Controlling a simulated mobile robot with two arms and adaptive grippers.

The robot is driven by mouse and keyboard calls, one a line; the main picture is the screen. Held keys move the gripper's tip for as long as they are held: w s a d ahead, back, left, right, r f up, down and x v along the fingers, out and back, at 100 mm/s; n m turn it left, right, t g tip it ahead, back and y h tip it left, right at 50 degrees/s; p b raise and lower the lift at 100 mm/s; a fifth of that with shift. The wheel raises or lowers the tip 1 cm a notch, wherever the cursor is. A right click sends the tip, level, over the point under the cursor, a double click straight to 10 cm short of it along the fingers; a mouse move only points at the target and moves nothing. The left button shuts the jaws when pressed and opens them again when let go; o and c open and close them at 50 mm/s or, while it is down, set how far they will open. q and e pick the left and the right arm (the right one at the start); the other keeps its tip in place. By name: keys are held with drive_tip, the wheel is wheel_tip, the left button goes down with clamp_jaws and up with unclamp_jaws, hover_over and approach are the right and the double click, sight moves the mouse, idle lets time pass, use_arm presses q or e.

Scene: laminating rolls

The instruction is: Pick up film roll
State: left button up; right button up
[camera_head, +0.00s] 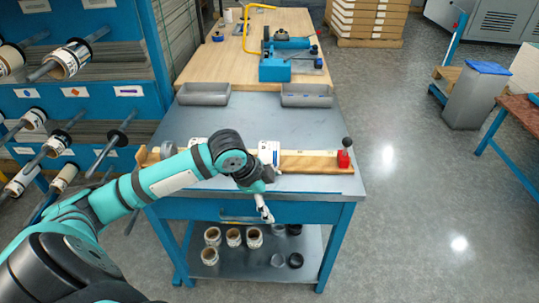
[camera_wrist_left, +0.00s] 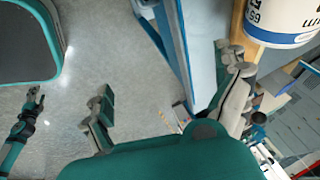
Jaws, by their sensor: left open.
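A white film roll with a printed label (camera_head: 268,153) sits on the wooden holder (camera_head: 307,161) on the grey bench top. A large labelled roll (camera_wrist_left: 285,20) fills the top right of the left wrist view. Other rolls (camera_head: 168,149) sit further left on the holder, partly behind my arm. My left gripper (camera_head: 265,210) hangs by the bench's front edge, lower and nearer than the roll. In the left wrist view its fingers (camera_wrist_left: 168,75) are spread apart with nothing between them. An arm at the left of the wrist view, seemingly my right, ends in a small gripper (camera_wrist_left: 36,96).
A red clamp with a black knob (camera_head: 344,157) stands at the holder's right end. Two grey trays (camera_head: 306,95) lie behind. Several rolls (camera_head: 233,237) stand on the lower shelf. A blue rack with rolls on rods (camera_head: 93,105) is at left.

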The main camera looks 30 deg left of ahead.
use_arm(q)
drive_tip(key=t, duration=0.1)
approach(264, 150)
drive_tip(key=x, duration=0.8)
drive_tip(key=shift+f, duration=0.1)
drive_tip(key=shift+w+p+x, duration=0.25)
drive_tip(key=shift+p+x, duration=0.15)
drive_tip(key=shift+x, duration=2.35)
drive_tip(key=shift+a, duration=0.1)
drive_tip(key=shift+s, duration=0.1)
drive_tip(key=shift+c, duration=0.2)
drive_tip(key=c, duration=1.2)
